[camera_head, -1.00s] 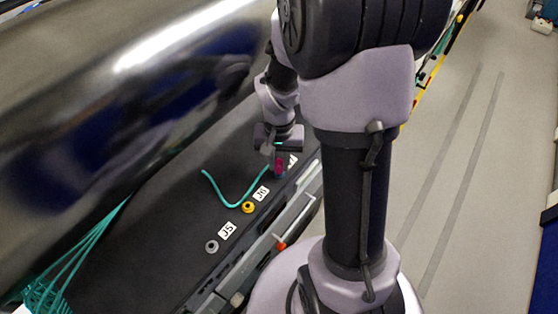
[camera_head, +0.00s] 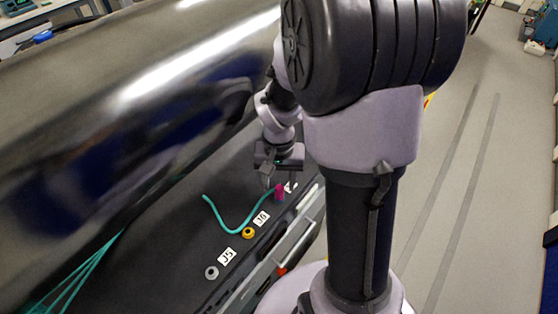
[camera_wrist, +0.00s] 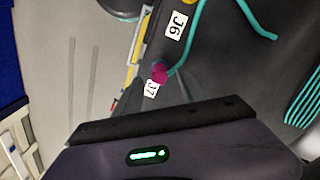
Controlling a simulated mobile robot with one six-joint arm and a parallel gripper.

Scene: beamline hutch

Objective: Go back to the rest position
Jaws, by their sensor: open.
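My gripper (camera_head: 270,182) is open and empty, just above and left of a magenta connector (camera_head: 280,192) in the head view. The connector stands on the dark panel (camera_head: 165,240) beside a partly hidden label. In the wrist view the connector (camera_wrist: 160,72) is beside the J7 label (camera_wrist: 151,88), clear of the dark fingers. A teal cable (camera_head: 235,231) runs from near the connector in a loose curve over the panel. Whether the connector is fully seated cannot be told.
An orange ring socket (camera_head: 248,233) sits by the J6 label (camera_head: 261,218) and a grey one (camera_head: 212,272) by J5 (camera_head: 227,257). A large shiny cylinder (camera_head: 120,110) fills the left. Teal strands (camera_head: 80,270) hang lower left. Open floor (camera_head: 470,180) lies right.

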